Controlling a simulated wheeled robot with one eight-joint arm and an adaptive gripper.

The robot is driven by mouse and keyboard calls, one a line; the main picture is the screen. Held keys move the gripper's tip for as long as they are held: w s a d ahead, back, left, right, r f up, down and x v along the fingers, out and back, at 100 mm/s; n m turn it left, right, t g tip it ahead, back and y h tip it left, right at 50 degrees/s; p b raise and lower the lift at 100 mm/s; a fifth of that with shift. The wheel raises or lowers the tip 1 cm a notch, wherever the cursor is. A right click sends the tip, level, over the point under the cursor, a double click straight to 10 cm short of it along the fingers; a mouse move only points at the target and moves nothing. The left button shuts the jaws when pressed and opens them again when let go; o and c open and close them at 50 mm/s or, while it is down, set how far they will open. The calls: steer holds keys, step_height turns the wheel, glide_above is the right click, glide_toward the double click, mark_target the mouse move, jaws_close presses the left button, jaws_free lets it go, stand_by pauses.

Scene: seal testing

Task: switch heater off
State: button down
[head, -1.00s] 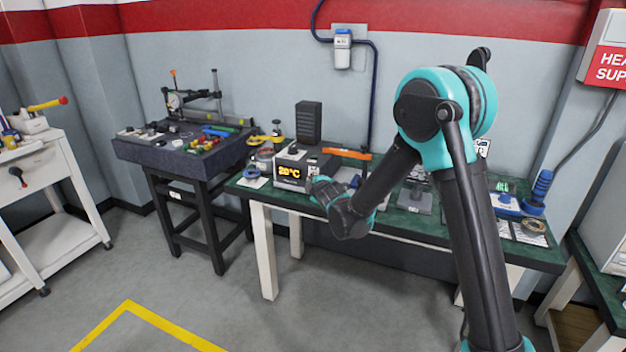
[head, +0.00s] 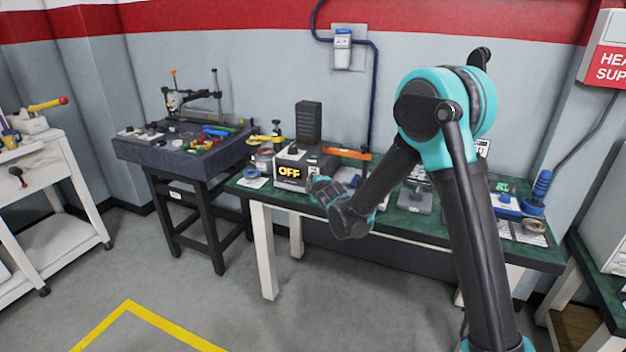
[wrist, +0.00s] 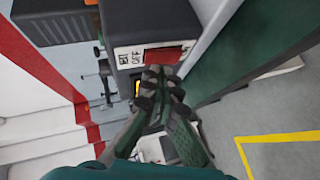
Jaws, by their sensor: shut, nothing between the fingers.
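The heater (head: 291,176) is a dark box on the green bench top. Its front display reads OFF in yellow. In the wrist view the heater (wrist: 128,22) shows a white panel with printed labels, one reading OFF, beside a red rocker switch (wrist: 163,55). My gripper (wrist: 162,73) is shut and empty, its fingertips right at the lower edge of the red switch. I cannot tell whether they touch it. In the head view my gripper (head: 318,184) is at the heater's right front, and the switch is hidden there.
A jar (head: 263,160) and a blue tape roll (head: 251,173) sit left of the heater. A dark block (head: 308,122) rises behind it. The floor in front of the bench is clear.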

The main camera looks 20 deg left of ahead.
steer(key=shift+s, duration=0.5)
steer(key=s, duration=0.5)
steer(key=shift+a+f, duration=0.25)
steer(key=shift+f, duration=0.1)
